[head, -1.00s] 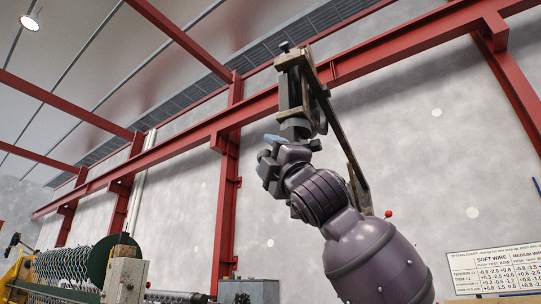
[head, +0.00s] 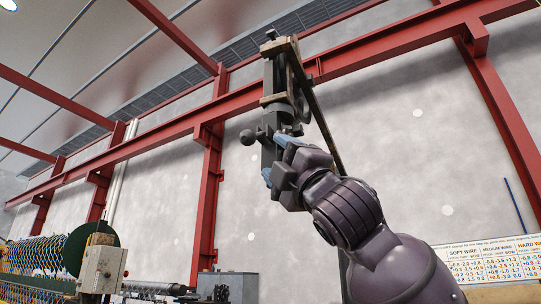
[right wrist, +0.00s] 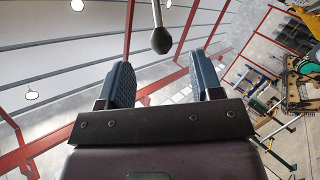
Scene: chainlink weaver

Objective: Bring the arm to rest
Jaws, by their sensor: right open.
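My right gripper (head: 276,160) is raised in the middle of the head view, its blue-padded fingers open. It overlaps the lower part of a tall worn metal mechanism (head: 280,85). A dark round knob (head: 248,137) shows just left of the fingers. In the right wrist view, my right gripper (right wrist: 162,75) has its two fingers wide apart with nothing between them. A dark knob on a thin rod (right wrist: 161,40) hangs beyond the gap; whether it touches anything is not clear. My left gripper is not in view.
Red steel beams (head: 208,180) cross the grey wall. A chain-link mesh roll (head: 35,255) with a green disc and a control box (head: 103,268) stand at lower left. A grey cabinet (head: 228,286) is at the bottom. A settings chart (head: 490,262) is at lower right.

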